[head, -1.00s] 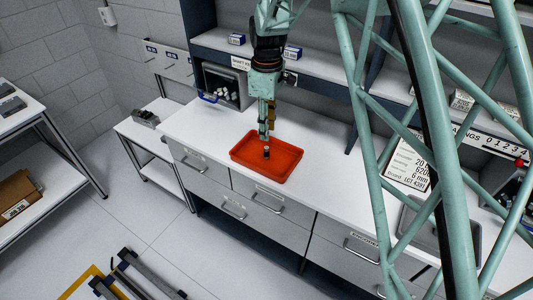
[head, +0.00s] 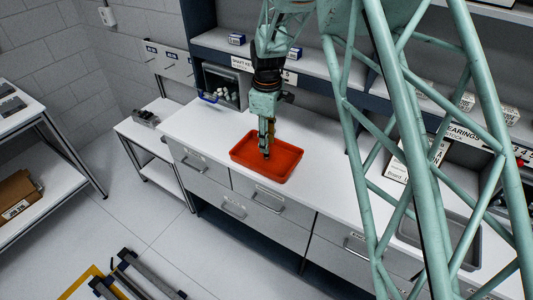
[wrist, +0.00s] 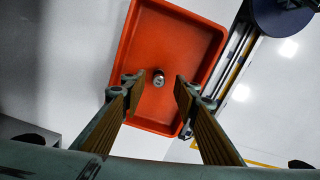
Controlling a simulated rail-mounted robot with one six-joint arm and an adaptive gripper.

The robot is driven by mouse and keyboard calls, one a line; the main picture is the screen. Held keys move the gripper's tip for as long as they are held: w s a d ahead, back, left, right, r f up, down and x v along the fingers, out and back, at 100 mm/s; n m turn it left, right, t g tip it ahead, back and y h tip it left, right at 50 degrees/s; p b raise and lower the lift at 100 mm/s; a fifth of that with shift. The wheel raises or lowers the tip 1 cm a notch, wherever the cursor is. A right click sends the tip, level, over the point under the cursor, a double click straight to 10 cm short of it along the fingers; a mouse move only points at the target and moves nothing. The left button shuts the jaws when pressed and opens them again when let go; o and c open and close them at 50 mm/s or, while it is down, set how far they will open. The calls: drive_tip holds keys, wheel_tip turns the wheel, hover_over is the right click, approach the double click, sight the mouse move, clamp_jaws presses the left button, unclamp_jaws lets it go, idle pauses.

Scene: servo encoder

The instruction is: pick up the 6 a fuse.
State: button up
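A small metallic cylinder (wrist: 158,77) lies or stands in the orange tray (wrist: 205,35), seen end-on in the wrist view. It could be the 6 A fuse, but I read no marking on it. My gripper (wrist: 159,88) is open, with one finger on either side of the cylinder in that view and visible gaps to both. The height between fingertips and cylinder is hard to judge. In the head view, the tray (head: 289,170) sits on the white bench, and my gripper (head: 267,152) points down into it and hides the cylinder.
The tray's raised walls surround my fingers. White bench (head: 205,125) is free left of the tray. A shelf with small boxes (head: 237,39) runs behind, and a grey tray (head: 462,235) is on the right. A small side table (head: 150,135) stands left.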

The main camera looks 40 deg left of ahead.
sight(267, 158)
drive_tip(key=shift+a+f, duration=0.1)
drive_tip(key=shift+f, duration=2.45)
drive_tip(key=shift+w, duration=0.1)
drive_tip(key=c, duration=0.9)
